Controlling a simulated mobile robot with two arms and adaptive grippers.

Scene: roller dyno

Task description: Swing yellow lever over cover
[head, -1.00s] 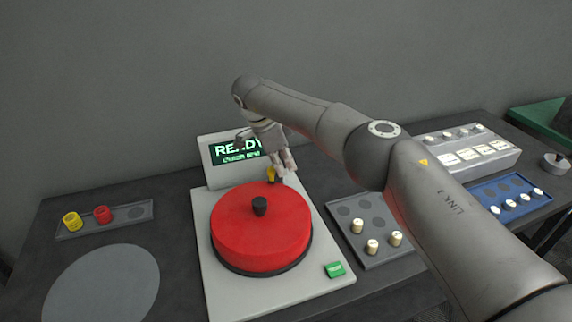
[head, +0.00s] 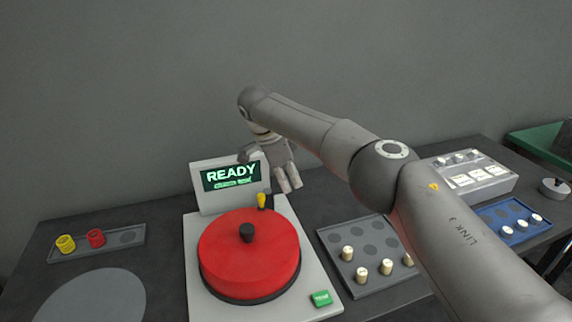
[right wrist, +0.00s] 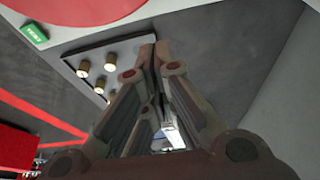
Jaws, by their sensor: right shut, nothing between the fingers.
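The red round cover (head: 249,252) with a black knob (head: 247,233) sits on the light grey machine (head: 318,281). The small yellow lever (head: 262,200) stands upright behind the cover, in front of the screen. A dark post (head: 269,199) is right beside it. My right gripper (head: 290,187) is to the right of the lever and apart from it, above the machine's back right edge. It is shut and empty; its closed fingers (right wrist: 154,55) fill the middle of the right wrist view. The cover's edge (right wrist: 75,12) shows there at top left. My left gripper is not in view.
The screen (head: 231,174) reads READY. A green button (head: 321,298) is at the machine's front right. A grey tray (head: 335,254) with several pale cylinders lies to the right. A tray (head: 137,237) with yellow and red rings is at left.

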